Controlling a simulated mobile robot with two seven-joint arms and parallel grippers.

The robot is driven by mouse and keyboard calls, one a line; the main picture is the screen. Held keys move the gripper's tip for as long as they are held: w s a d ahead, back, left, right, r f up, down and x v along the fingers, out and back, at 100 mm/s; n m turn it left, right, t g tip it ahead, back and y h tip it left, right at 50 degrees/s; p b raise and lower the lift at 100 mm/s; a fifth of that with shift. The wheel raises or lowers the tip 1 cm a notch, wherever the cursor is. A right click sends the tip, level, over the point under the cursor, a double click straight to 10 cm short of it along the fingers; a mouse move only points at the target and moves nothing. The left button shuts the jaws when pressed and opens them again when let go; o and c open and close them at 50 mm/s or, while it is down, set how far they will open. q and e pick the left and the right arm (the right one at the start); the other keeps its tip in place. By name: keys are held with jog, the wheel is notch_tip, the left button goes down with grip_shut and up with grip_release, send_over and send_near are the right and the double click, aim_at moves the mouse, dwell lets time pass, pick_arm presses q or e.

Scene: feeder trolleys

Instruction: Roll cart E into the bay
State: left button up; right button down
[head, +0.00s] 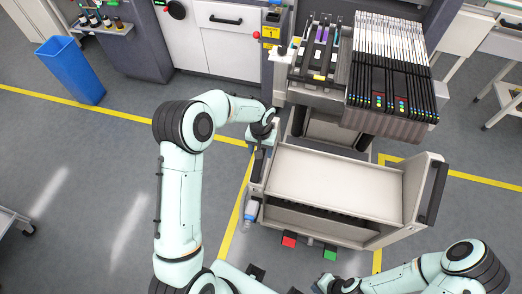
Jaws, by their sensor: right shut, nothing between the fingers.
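A beige cart (345,178) stands in the middle, with a pale flat deck, a dark handle (435,192) on its right side and another on its left. No letter shows, so I cannot confirm it is cart E. A bank of slim feeders (395,60) stands on posts at its far end, against the machine. My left gripper (263,142) is at the cart's left handle; the wrist hides its fingers, so I cannot tell whether it grips. My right gripper (327,284) is shut and empty at the bottom edge, near the cart's front and apart from the right handle.
Red (288,240) and green (330,252) pedals stick out at the cart's front foot. Yellow floor lines (234,218) run along both sides. A grey-white machine (225,38) stands behind, a blue bin (70,70) far left. The floor at left is mostly clear.

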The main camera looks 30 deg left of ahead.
pick_arm(q)
jog(key=shift+f, duration=0.45)
jog(key=shift+c, duration=0.3)
grip_shut()
jog(key=shift+w, duration=0.1)
